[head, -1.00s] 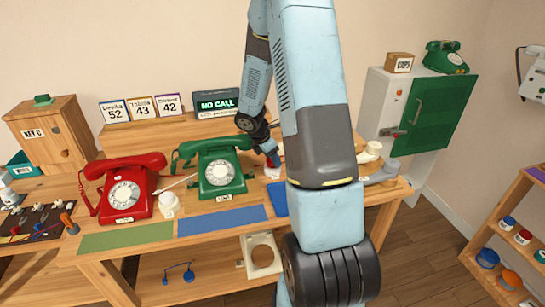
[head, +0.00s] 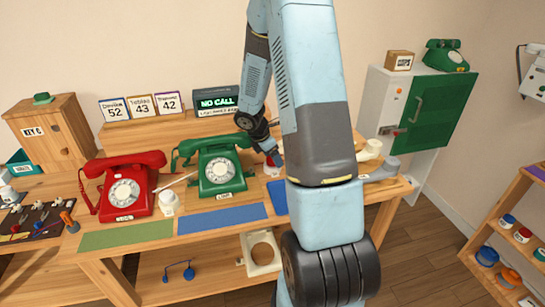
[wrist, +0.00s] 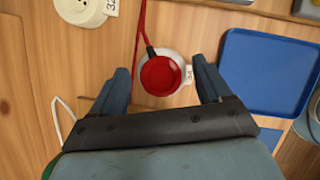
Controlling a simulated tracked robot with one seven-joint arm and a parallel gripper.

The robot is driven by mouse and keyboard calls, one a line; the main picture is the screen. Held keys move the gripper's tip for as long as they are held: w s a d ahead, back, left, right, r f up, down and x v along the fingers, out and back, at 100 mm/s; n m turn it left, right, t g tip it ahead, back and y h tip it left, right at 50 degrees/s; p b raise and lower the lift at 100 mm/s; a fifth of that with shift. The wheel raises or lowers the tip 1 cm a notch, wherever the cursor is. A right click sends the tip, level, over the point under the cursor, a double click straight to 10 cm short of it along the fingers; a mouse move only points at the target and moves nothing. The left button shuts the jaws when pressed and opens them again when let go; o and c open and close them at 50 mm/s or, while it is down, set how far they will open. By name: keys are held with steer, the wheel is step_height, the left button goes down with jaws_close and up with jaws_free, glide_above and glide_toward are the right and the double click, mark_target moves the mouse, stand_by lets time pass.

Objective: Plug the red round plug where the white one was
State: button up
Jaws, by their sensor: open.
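The red round plug (wrist: 161,75) sits in or on a round white socket (wrist: 176,55) with a small number label at its right. A red cord runs up from the plug. My gripper (wrist: 159,86) is open, with one finger on each side of the plug and gaps to both; it does not visibly touch it. In the head view my gripper (head: 272,158) is low over the table, right of the green phone, and mostly hides the plug. A second white socket (wrist: 85,8) with a label is at upper left. A white round piece (head: 168,203), perhaps the white plug, stands between the phones.
The red phone (head: 126,190) and green phone (head: 221,172) stand left of my gripper. A blue tray (wrist: 270,72) lies close on its right. A white cord (wrist: 62,120) is at lower left in the wrist view. Green and blue mats (head: 222,218) line the front edge.

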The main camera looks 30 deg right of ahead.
steer(key=v, duration=1.3)
steer(key=shift+r, duration=0.2)
steer(key=s+a+r+m+t+y, duration=0.2)
steer(key=s+a+r+m, duration=0.4)
steer(key=s+r+m, duration=0.3)
steer(key=s+a+r+m+t+y, duration=0.2)
steer(key=s+a+r+m, duration=0.5)
steer(key=s, duration=0.9)
step_height(320, 180, up, 4)
steer(key=shift+s+r+m+t+y, duration=0.1)
steer(key=shift+s+m+t+y, duration=0.15)
steer(key=shift+m+t, duration=0.65)
